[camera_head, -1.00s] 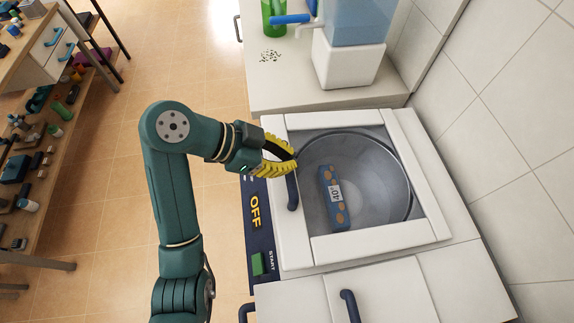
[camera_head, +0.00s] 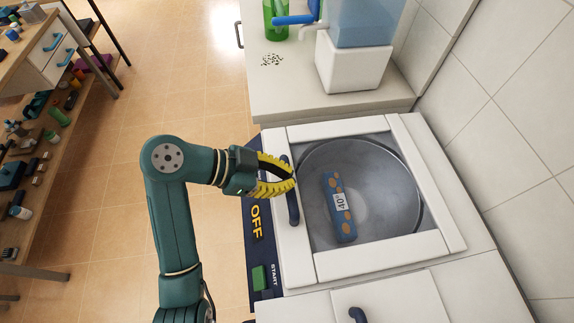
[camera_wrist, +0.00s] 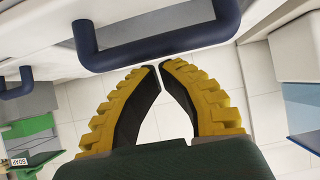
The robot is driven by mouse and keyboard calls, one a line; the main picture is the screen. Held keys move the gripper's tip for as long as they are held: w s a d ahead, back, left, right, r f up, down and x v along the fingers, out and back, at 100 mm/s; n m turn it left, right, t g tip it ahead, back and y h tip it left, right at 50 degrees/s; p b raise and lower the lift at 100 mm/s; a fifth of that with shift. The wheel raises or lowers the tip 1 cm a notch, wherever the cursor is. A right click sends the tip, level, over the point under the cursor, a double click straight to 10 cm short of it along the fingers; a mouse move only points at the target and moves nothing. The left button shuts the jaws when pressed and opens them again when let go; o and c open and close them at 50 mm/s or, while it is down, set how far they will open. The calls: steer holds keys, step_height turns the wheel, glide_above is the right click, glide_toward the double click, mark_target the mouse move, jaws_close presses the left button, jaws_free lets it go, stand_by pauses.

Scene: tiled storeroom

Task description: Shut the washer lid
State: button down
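The washer lid (camera_head: 390,257) is a white frame with a clear window, lying over the round drum. I cannot tell whether it is fully down. Its dark blue handle (camera_head: 293,205) is on the left side and also shows in the wrist view (camera_wrist: 165,45). My gripper (camera_head: 292,180) has yellow ribbed fingers, with tips almost together and nothing between them. The tips are at the handle's upper end in the head view. In the wrist view my gripper (camera_wrist: 158,66) has its tips just below the handle bar, not around it; contact is unclear.
A blue item marked 40° (camera_head: 339,207) shows through the window. The washer's front has an OFF panel (camera_head: 256,221) and a green START button (camera_head: 260,278). A white counter with a dispenser (camera_head: 353,65) stands behind.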

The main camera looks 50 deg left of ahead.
steer(key=w+r+p+v, duration=0.1)
steer(key=r+p+v, duration=0.1)
steer(key=p+v, duration=0.8)
steer(key=shift+s+a+r+p, duration=0.2)
steer(key=shift+s+r+p, duration=0.1)
steer(key=shift+s+r, duration=0.65)
